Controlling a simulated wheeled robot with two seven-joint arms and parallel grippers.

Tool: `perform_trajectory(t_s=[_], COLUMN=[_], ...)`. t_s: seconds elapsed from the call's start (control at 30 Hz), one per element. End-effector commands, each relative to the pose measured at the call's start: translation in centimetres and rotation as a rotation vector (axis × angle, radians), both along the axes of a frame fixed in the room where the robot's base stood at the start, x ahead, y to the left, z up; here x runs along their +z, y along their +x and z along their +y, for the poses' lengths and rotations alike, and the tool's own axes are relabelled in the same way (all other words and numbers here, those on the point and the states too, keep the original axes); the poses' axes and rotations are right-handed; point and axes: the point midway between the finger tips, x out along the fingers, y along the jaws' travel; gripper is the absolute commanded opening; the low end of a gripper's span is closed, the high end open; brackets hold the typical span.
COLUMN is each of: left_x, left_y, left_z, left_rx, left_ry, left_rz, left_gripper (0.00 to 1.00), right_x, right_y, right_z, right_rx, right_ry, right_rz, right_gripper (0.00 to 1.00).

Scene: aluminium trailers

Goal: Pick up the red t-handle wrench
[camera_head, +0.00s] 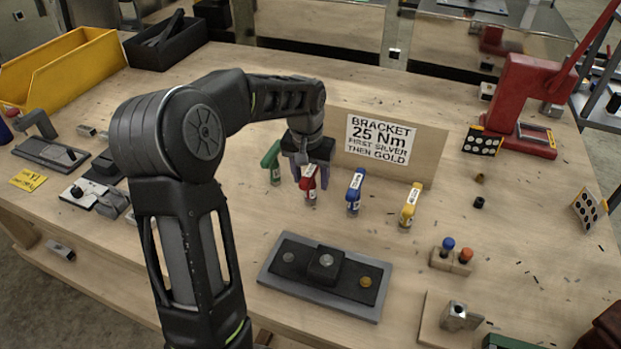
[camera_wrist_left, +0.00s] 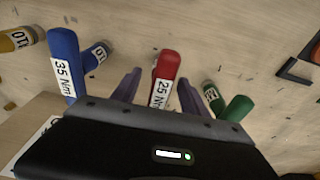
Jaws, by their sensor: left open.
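The red t-handle wrench (camera_head: 308,184) stands upright on the table in front of the sign board, between a green one and a blue one. In the left wrist view its red handle (camera_wrist_left: 166,80) bears a "25 Nm" label and lies between the two purple fingers. My left gripper (camera_head: 311,178) is open, with its fingers on either side of the red handle; I cannot tell whether they touch it. It also shows in the left wrist view (camera_wrist_left: 156,90). My right gripper is not in view.
The green wrench (camera_head: 272,163) and the blue wrench (camera_head: 355,192) stand close on either side. A yellow wrench (camera_head: 410,205) is farther right. The sign board (camera_head: 425,150) rises behind. A bracket plate (camera_head: 325,300) lies in front.

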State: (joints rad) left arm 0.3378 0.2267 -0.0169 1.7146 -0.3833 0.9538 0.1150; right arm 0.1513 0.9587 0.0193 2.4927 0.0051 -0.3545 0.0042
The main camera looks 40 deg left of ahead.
Motion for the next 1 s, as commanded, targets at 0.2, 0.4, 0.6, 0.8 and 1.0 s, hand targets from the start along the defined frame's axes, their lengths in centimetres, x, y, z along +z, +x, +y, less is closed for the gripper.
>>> perform_trajectory(t_s=[0.2,0.4,0.6,0.8,1.0], left_x=[-1.9,-2.0,-1.9,-1.9,-1.9], left_y=[0.3,0.3,0.3,0.3,0.3], left_z=[0.1,0.1,0.1,0.1,0.1], left_rx=[0.001,0.001,0.0,0.0,0.0], left_ry=[0.0,0.0,0.0,0.0,0.0], left_rz=[0.0,-0.001,-0.001,-0.001,-0.001], left_gripper=[0.52,0.52,0.52,0.5,0.33], right_x=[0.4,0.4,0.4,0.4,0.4], right_y=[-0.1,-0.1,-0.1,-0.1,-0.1], right_z=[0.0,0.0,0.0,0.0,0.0], right_rx=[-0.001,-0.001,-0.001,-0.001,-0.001], right_ry=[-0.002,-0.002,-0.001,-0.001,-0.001], right_rz=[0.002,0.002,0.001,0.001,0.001], right_gripper=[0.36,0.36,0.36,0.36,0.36])
